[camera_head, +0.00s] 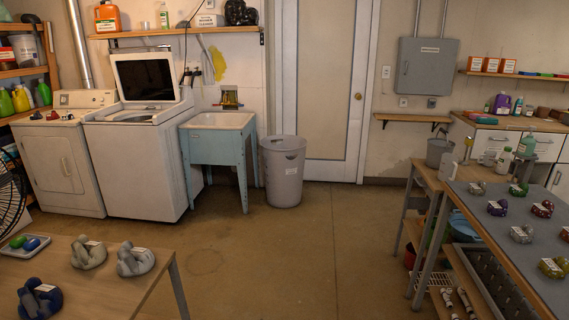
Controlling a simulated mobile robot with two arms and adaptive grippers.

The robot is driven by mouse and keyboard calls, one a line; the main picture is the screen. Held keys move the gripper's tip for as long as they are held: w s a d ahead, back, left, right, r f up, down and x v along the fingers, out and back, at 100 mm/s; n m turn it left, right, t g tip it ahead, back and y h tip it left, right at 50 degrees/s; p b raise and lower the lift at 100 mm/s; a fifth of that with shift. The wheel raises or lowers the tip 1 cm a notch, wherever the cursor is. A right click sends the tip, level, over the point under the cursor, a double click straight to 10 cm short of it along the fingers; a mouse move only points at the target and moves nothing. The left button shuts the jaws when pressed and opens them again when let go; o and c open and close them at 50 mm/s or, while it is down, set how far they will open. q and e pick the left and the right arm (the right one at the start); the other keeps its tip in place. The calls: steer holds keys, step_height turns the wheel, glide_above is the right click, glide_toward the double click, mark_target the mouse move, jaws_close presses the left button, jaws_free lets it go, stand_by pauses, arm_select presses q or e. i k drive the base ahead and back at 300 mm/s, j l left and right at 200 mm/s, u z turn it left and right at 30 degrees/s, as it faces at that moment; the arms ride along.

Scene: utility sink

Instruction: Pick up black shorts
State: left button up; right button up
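I cannot make out black shorts for certain anywhere. A black lumpy bundle (241,13) sits on the wall shelf above the sink; it is too small to tell what it is. A dark blue rounded item with a white tag (40,299) lies on the wooden table at the front left, near two grey tagged items (88,254) (135,261). The inside of the grey bin (283,175) is mostly hidden. Neither of my grippers is in view.
A dryer (62,160), an open-lidded washer (135,165) and a blue sink cabinet (215,150) line the back wall. A wooden table (110,295) stands front left. A grey-topped bench (500,260) with tagged items stands right. The middle floor is clear.

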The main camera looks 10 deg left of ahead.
mark_target(69, 116)
steer(key=i+l, duration=0.1)
steer(key=i, duration=0.95)
steer(key=i+l, duration=0.1)
steer(key=i, duration=0.95)
steer(key=i+u, duration=0.45)
steer(key=i+l+u, duration=0.15)
steer(key=i+u, duration=0.3)
steer(key=i, duration=0.2)
steer(key=i+l+u, duration=0.3)
steer(key=i+u, duration=0.15)
steer(key=i+l, duration=0.05)
